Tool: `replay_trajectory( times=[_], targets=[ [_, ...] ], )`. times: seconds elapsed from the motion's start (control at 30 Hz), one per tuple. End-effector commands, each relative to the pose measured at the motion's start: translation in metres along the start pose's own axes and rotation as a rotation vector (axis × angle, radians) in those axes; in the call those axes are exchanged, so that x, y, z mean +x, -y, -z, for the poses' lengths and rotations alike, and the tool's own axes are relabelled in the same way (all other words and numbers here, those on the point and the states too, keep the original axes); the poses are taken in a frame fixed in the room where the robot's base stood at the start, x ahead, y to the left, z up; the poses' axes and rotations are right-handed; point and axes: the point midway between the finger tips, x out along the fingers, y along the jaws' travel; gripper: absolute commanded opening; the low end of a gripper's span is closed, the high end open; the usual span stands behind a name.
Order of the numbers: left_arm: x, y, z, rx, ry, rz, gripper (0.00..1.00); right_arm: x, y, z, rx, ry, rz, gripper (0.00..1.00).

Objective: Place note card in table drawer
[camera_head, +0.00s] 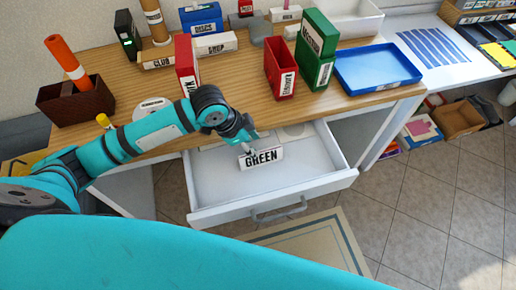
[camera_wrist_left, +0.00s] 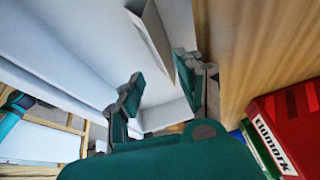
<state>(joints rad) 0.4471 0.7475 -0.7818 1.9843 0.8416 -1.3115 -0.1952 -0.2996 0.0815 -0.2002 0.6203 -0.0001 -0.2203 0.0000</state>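The white note card (camera_head: 262,158) with GREEN in black letters is inside the open white table drawer (camera_head: 215,182), towards the back, and looks upright. My left gripper (camera_head: 246,145) is just above and behind it, inside the drawer. In the left wrist view, the fingers of my left gripper (camera_wrist_left: 158,78) are spread apart. The folded white card (camera_wrist_left: 152,28) rises between and beyond them, closer to the right finger; whether it touches that finger I cannot tell. The card seems to rest on the drawer floor, though its lower edge is partly unclear. My right gripper is not in view.
The wooden tabletop (camera_head: 215,75) overhangs the drawer's back. On it stand a red box (camera_head: 280,68), a green box (camera_head: 316,50), a blue tray (camera_head: 377,70) and a brown holder (camera_head: 75,104). The drawer's front and right side are clear.

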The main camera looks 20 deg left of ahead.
Motion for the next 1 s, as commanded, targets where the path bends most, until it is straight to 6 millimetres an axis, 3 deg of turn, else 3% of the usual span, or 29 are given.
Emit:
replay_trajectory(
  times=[0.1, 0.3, 1.0],
  targets=[
    [-0.024, 0.0, 0.0, 0.001, 0.0, 0.002, 0.37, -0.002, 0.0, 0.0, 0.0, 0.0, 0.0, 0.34],
    [-0.044, 0.0, 0.0, 0.0, 0.001, 0.001, 0.37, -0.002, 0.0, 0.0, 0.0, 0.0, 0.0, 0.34],
    [-0.047, 0.0, 0.0, 0.0, 0.001, -0.001, 0.37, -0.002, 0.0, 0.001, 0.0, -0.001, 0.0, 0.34]
  ],
)
